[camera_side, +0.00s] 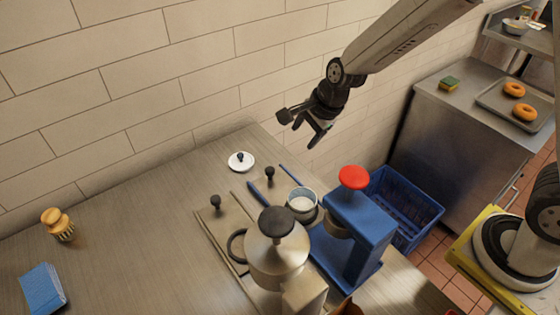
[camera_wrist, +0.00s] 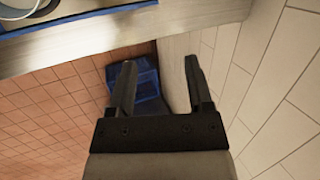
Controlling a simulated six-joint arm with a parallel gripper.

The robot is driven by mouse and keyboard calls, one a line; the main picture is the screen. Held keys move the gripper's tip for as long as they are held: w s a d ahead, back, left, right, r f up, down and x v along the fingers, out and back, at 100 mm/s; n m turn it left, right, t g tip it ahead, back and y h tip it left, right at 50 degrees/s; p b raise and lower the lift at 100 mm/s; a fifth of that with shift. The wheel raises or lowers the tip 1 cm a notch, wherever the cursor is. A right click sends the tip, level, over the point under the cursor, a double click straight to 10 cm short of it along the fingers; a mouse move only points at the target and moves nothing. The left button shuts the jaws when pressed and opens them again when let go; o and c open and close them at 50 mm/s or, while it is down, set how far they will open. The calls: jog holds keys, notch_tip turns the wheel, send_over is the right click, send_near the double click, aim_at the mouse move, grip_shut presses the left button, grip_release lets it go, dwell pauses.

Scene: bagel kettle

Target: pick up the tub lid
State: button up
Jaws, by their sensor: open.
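The likely tub lid is a white round disc with a dark knob (camera_side: 241,164). It lies flat on the counter near the wall in the side view and cannot be made out in the wrist view. A small metal tub with white contents (camera_side: 302,204) stands uncovered to its right. My gripper (camera_side: 302,129) is in the air above and to the right of the lid, near the wall, with nothing between its fingers. In the wrist view my gripper (camera_wrist: 160,64) is open, with its fingers apart and empty.
A blue crate (camera_side: 405,205), also in the wrist view (camera_wrist: 145,82), sits beyond the counter edge. The counter (camera_side: 150,215) left of the lid is mostly clear.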

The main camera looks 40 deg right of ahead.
aim_at(241, 154)
jog(key=w+a+f+m+y, duration=0.1)
jog(key=w+a+f+m, duration=0.1)
jog(key=w+a+m, duration=0.6)
jog(key=m, duration=0.4)
jog(key=shift+w+f+t, duration=0.15)
jog(key=shift+f+t, duration=0.05)
jog(key=shift+t, duration=0.2)
jog(key=shift+a+f, duration=0.1)
jog(key=shift+x, duration=1.2)
jog(key=shift+x, duration=2.55)
jog(key=shift+a, duration=0.15)
grip_shut()
